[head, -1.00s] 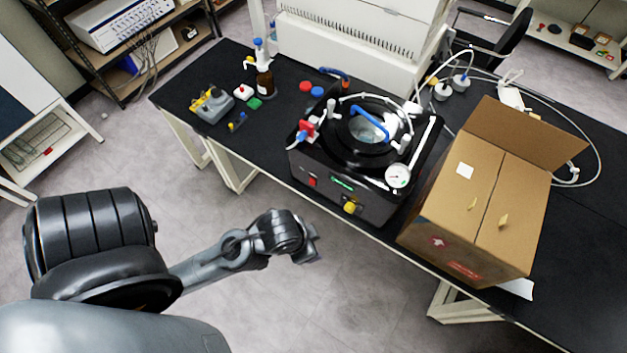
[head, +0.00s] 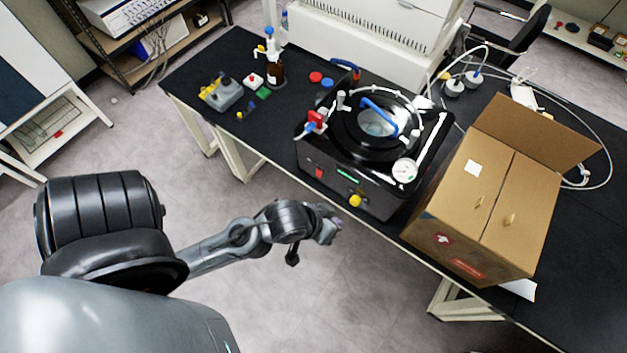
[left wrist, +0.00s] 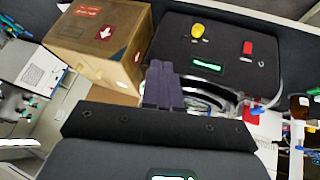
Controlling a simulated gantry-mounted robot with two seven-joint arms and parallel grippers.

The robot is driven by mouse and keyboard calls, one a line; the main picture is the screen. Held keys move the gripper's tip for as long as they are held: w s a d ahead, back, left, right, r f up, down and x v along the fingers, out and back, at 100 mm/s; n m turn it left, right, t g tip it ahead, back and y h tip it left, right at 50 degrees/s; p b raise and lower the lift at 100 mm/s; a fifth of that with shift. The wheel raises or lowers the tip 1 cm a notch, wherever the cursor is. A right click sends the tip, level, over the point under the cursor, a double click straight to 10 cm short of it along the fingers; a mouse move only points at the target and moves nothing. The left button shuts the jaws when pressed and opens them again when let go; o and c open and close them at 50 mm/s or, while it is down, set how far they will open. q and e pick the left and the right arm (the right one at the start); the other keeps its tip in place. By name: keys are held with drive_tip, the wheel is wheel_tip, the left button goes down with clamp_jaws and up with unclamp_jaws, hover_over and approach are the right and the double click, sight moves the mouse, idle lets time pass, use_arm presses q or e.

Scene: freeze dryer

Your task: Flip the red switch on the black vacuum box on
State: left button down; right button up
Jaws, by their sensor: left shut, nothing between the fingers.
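The black vacuum box (head: 345,192) stands on the dark table, with a round lid and blue handle on top. The red switch (head: 319,172) is on its front face, left of a green display (head: 348,175) and a yellow knob (head: 355,200). In the left wrist view the red switch (left wrist: 247,48) is at the upper right, and the yellow knob (left wrist: 198,30) is to its left. My left gripper (head: 331,229) is in front of the box, below and apart from it. Its fingers (left wrist: 163,85) are together and empty. My right gripper is out of view.
A cardboard box (head: 490,205) stands close on the right of the vacuum box. A brown bottle (head: 274,70) and a grey-yellow device (head: 222,93) are at the table's left. The floor in front of the table is clear.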

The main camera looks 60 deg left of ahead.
use_arm(q)
drive_tip(key=w+a+f+n+t+y+b, duration=0.2)
drive_tip(key=w+a+f+n+t+b, duration=0.55)
drive_tip(key=n, duration=0.55)
drive_tip(key=s+a+f+n+y+b, duration=0.2)
drive_tip(key=s+a+f+b, duration=0.1)
drive_tip(key=f, duration=0.4)
drive_tip(key=s+a+f+n+y+b, duration=0.1)
drive_tip(key=s+a+f+n+b, duration=0.1)
drive_tip(key=s+a+f+b, duration=0.2)
drive_tip(key=s+a+f+n+y+b, duration=0.2)
drive_tip(key=s+a+f+b, duration=0.1)
drive_tip(key=a+f+b, duration=0.3)
wheel_tip(320, 180, down, 5)
drive_tip(key=b, duration=0.2)
drive_tip(key=shift+s+r+n+t+y+b, duration=0.15)
drive_tip(key=shift+s+n+t+y+b, duration=0.15)
drive_tip(key=shift+s+t+b, duration=0.1)
approach(319, 173)
drive_tip(key=w+a+f, duration=0.3)
drive_tip(key=w, duration=0.2)
drive_tip(key=shift+w, duration=0.4)
